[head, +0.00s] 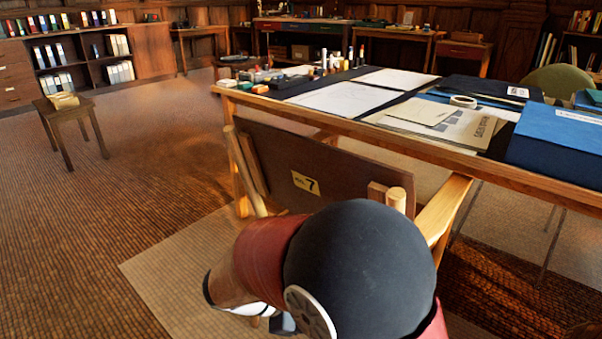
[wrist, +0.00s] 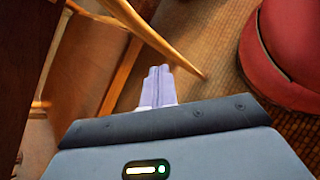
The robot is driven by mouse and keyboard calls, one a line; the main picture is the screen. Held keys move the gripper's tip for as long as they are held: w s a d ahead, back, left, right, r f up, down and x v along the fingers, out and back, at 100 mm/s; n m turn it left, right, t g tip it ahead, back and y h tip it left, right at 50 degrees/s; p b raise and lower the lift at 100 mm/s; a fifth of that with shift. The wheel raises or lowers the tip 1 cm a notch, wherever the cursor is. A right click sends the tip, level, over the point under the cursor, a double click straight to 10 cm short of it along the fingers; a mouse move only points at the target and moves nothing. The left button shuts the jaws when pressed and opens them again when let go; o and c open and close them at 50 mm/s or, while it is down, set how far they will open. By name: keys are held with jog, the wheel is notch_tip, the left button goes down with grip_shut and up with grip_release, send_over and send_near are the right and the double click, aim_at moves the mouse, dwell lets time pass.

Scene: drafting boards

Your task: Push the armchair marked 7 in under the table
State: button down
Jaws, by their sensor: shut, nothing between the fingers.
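The armchair marked 7 (head: 275,153) stands at the table's near side, its brown back panel toward me. The yellow "7" label (head: 305,183) is on that panel, and a light wood armrest (head: 443,212) shows at its right. The chair front is hidden behind its back and the table edge. The table (head: 240,97) has a light wood rim. My arm hides the lower chair and nearly all of my gripper in the head view. In the wrist view my gripper (wrist: 160,71) is shut and empty, close to light wood chair bars (wrist: 176,52); I cannot tell whether it touches them.
Papers, folders and a blue box (head: 555,145) cover the tabletop. A small stool (head: 72,112) stands at the left, with open floor (head: 150,150) between it and the chair. A pale mat (head: 165,265) lies under the chair area. A green chair (head: 560,82) is beyond the table.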

jog(key=s+d+r+m+t+y+p, duration=0.2)
jog(key=s+d+r+m+y, duration=0.8)
jog(key=r+m, duration=0.5)
jog(key=shift+s+d+m+t, duration=0.5)
jog(key=shift+s+d+m, duration=0.1)
jog(key=shift+s+d, duration=0.3)
